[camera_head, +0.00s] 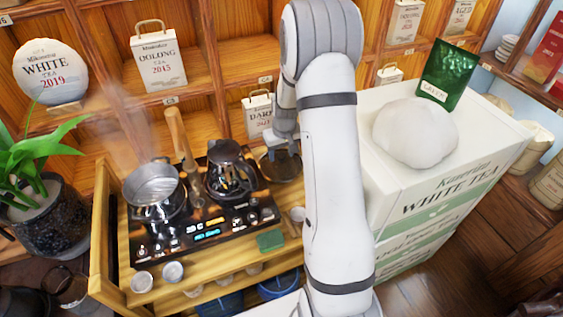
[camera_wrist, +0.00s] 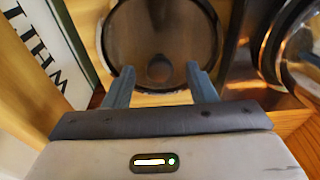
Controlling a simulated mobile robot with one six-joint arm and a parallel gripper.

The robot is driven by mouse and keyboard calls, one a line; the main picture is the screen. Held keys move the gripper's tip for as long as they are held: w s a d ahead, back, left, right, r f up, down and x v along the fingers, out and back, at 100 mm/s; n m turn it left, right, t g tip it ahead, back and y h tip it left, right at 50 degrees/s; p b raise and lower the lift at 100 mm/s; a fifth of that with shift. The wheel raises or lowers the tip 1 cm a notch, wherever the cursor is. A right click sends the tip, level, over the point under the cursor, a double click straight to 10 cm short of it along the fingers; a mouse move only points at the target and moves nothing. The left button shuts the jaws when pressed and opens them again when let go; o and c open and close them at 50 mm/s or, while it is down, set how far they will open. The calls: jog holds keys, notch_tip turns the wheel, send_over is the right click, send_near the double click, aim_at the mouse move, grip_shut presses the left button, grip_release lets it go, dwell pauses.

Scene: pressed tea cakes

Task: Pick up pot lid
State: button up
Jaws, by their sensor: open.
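The pot lid (camera_head: 285,172) is a dark, round disc with a light rim, lying on the wooden surface right of the cooker. Part of it is hidden behind my gripper and arm in the head view. In the wrist view the lid (camera_wrist: 160,32) is brownish and see-through, with a dark round knob (camera_wrist: 159,69) near its lower part. My gripper (camera_head: 283,147) is over the lid, open and empty. In the wrist view my gripper's fingertips (camera_wrist: 159,72) appear on either side of the knob; I cannot tell the height gap.
A steaming metal pot (camera_head: 152,190) and a dark glass kettle (camera_head: 230,172) stand on the black cooker (camera_head: 205,228). A white tea box (camera_head: 450,185) stands close on the right. Wooden shelves (camera_head: 235,58) rise behind. Small cups (camera_head: 173,271) stand in front.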

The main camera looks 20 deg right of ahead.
jog(key=shift+f, duration=0.2)
jog(key=shift+c, duration=0.4)
grip_shut()
